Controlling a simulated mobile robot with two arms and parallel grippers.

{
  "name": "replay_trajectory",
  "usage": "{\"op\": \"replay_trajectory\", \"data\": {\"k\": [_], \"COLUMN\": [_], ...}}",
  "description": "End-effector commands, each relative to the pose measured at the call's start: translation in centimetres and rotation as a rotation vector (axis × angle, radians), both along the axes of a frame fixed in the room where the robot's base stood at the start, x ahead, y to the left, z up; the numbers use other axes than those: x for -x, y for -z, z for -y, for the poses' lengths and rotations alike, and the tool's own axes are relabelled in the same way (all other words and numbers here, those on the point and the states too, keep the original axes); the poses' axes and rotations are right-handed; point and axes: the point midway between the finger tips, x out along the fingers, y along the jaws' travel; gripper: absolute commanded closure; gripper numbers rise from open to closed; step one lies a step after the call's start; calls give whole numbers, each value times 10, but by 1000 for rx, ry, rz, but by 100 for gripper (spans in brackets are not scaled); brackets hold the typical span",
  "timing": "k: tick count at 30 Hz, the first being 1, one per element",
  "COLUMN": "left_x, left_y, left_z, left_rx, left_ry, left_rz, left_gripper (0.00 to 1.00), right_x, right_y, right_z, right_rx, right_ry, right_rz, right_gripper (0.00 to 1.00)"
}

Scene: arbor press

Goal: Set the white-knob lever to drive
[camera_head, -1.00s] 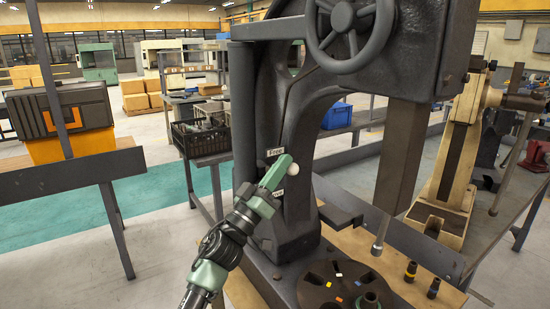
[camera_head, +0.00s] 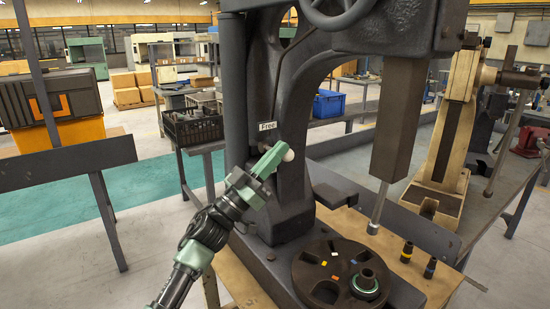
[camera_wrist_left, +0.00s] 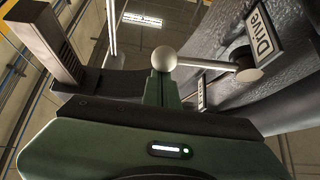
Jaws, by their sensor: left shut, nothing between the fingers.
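The white knob (camera_head: 289,155) sits at the side of the dark arbor press. In the left wrist view the round white knob (camera_wrist_left: 164,58) ends a pale lever rod (camera_wrist_left: 205,64) that runs to a pivot on the press. The Drive label (camera_wrist_left: 263,33) is beside the pivot; in the head view it is hidden. The Free label (camera_head: 267,126) is above the knob. My left gripper (camera_head: 277,152) is shut and empty, its fingertips right at the knob; whether they touch cannot be told. My right gripper is not in view.
The press frame (camera_head: 300,110) stands just behind my left gripper. A round slotted plate (camera_head: 320,270) lies on its base, under the ram (camera_head: 400,120). A black crate (camera_head: 193,128) is behind on the left. Open floor lies to the left.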

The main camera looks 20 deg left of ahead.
Motion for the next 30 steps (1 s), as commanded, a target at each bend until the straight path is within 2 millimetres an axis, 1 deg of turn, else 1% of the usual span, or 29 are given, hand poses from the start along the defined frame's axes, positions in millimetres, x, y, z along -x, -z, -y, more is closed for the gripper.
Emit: {"op": "replay_trajectory", "data": {"k": [1,6,12,21,30], "left_x": [-1,1,0,-1,-3], "left_y": [14,28,43,56,61], "left_z": [0,1,0,-1,-3], "left_rx": [-39,-161,-288,-414,-461], "left_ry": [-2,-2,-3,-1,-1], "left_rz": [25,121,222,321,357], "left_gripper": [100,100,100,100,100], "right_x": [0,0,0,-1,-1], "right_y": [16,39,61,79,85], "right_z": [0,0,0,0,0], "right_rx": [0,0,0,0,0], "right_ry": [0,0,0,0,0], "right_rz": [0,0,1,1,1], "right_gripper": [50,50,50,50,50]}}
